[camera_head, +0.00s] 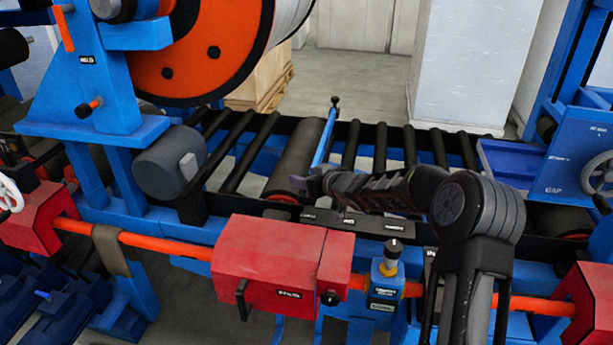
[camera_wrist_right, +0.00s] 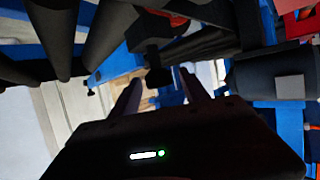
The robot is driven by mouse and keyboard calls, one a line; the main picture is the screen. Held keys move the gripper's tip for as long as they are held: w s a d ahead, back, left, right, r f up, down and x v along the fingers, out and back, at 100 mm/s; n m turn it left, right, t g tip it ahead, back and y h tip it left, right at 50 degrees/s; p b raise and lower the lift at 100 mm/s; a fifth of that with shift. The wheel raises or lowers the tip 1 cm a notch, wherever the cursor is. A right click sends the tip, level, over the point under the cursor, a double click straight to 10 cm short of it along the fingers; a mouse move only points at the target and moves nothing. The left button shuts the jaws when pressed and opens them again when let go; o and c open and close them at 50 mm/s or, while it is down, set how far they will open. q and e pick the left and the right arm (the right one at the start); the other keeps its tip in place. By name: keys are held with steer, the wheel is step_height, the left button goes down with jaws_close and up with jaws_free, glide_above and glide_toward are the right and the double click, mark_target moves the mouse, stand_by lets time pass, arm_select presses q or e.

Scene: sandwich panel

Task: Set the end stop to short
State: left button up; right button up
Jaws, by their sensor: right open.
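The end stop appears to be the blue bar (camera_head: 325,138) lying across the roller conveyor, with a small black knob at its far end. In the right wrist view the blue bar (camera_wrist_right: 112,66) runs at the upper left, and a dark knob (camera_wrist_right: 157,77) shows between my fingers, apparently ungripped. My right gripper (camera_head: 308,184) is at the bar's near end, above the conveyor's front rail. It is open, its two fingers pointing up in the right wrist view (camera_wrist_right: 162,88). The gripper partly hides the bar's near end. My left gripper is not in view.
Dark rollers (camera_head: 382,146) lie on both sides of the bar. Small label plates sit on the front rail (camera_head: 265,213), too small to read. A red box (camera_head: 268,265) and a yellow-blue knob unit (camera_head: 390,262) stand in front. An orange reel (camera_head: 205,45) hangs at upper left.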

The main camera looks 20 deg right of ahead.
steer(key=shift+c, duration=0.5)
jaws_close()
stand_by(0.9)
